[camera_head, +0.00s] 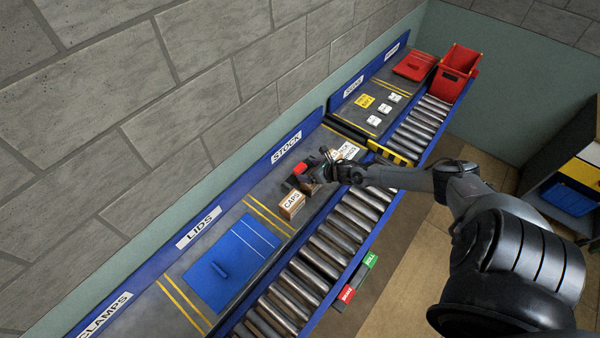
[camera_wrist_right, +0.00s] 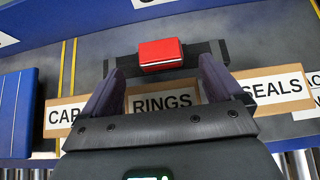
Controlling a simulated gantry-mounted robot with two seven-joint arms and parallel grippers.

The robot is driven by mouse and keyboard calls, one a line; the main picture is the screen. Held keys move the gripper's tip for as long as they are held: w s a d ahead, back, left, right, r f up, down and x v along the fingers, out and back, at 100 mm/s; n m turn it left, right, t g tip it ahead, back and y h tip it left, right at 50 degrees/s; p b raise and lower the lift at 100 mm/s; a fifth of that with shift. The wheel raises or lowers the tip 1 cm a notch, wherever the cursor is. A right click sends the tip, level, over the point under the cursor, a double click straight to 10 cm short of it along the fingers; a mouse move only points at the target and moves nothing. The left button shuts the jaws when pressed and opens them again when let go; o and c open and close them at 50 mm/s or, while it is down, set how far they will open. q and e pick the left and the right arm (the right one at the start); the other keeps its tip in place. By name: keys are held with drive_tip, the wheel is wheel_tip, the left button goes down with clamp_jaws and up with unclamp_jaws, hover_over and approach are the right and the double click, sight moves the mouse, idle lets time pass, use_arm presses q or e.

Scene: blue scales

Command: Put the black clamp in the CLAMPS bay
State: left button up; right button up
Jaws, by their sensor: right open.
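The black clamp (camera_wrist_right: 215,52) with a red block (camera_wrist_right: 160,54) on it lies in the STOCK bay, behind a row of boxes. In the head view its red part (camera_head: 301,167) shows beside my right gripper (camera_head: 310,173), which hides much of the rest. My right gripper (camera_wrist_right: 162,70) is open, its two fingers on either side of the RINGS box (camera_wrist_right: 162,102) in the picture, tips close to the clamp. I cannot tell whether they touch it. The CLAMPS label (camera_head: 104,315) is at the lower left; little of that bay shows. My left gripper is not in view.
The CAPS box (camera_head: 292,204) and SEALS box (camera_wrist_right: 272,88) flank RINGS. A blue lid (camera_head: 232,262) lies in the LIDS bay between STOCK and CLAMPS. A roller conveyor (camera_head: 318,252) runs along the front.

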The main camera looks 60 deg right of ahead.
sight(302, 169)
drive_tip(key=shift+b+x, duration=0.4)
drive_tip(key=shift+x, duration=1.85)
drive_tip(key=shift+s, duration=0.1)
drive_tip(key=shift+c, duration=0.2)
drive_tip(key=c, duration=1.2)
